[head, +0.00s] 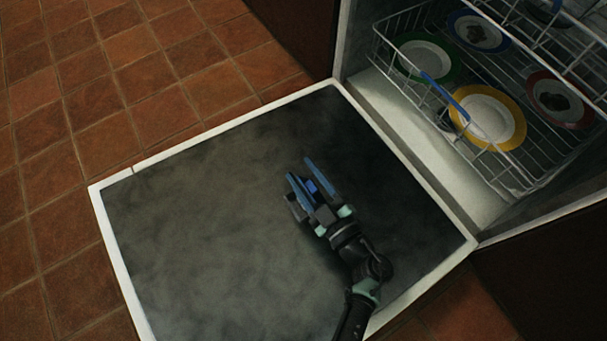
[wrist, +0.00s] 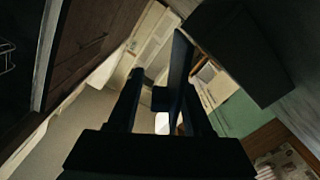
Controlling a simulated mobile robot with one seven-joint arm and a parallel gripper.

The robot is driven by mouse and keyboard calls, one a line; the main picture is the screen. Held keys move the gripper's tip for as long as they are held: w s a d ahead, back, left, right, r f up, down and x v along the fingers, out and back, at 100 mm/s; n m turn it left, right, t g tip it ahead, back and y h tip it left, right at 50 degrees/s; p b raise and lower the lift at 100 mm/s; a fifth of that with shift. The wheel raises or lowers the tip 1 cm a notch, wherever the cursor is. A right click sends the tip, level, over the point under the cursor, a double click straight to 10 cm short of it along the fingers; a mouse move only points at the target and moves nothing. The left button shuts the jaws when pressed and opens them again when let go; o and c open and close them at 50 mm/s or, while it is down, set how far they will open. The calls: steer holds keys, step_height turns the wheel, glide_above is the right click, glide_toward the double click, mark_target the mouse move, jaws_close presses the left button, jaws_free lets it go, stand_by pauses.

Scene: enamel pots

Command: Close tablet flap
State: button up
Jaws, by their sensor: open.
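The dishwasher door (head: 190,250) is folded down flat, its dark, smudged inner panel facing up inside a white rim. I cannot make out a tablet flap on this panel; it may be hidden under my gripper or lost in the dark surface. In the wrist view the dark fingers (wrist: 159,52) are also apart, and no flap is recognisable there.
The lower rack (head: 510,165) inside the dishwasher holds several plates with coloured rims, one yellow-rimmed plate (head: 488,118) near the front. A red-brown tiled floor (head: 60,110) lies left of the door. The left part of the panel is clear. The wrist view shows a tilted room with a brown cabinet front (wrist: 90,40).

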steer(key=shift+w+a, duration=0.15)
steer(key=shift+w, duration=0.05)
jaws_close()
steer(key=shift+s+a+n, duration=0.1)
steer(key=shift+s+n, duration=0.05)
steer(key=shift+n, duration=0.15)
stand_by(0.7)
steer(key=shift+s+a+f+n, duration=0.2)
steer(key=shift+a+n, duration=0.05)
steer(key=shift+n, duration=0.35)
steer(key=shift+s+a+f+n, duration=0.15)
steer(key=shift+a+f+n, duration=0.05)
steer(key=shift+n, duration=0.4)
steer(key=shift+s+a+f+n+b, duration=0.2)
steer(key=shift+a+f+n, duration=0.1)
steer(key=shift+n, duration=0.6)
steer(key=shift+s+a+f+n+b, duration=0.2)
steer(key=shift+f+n, duration=0.1)
steer(key=shift+n, duration=0.6)
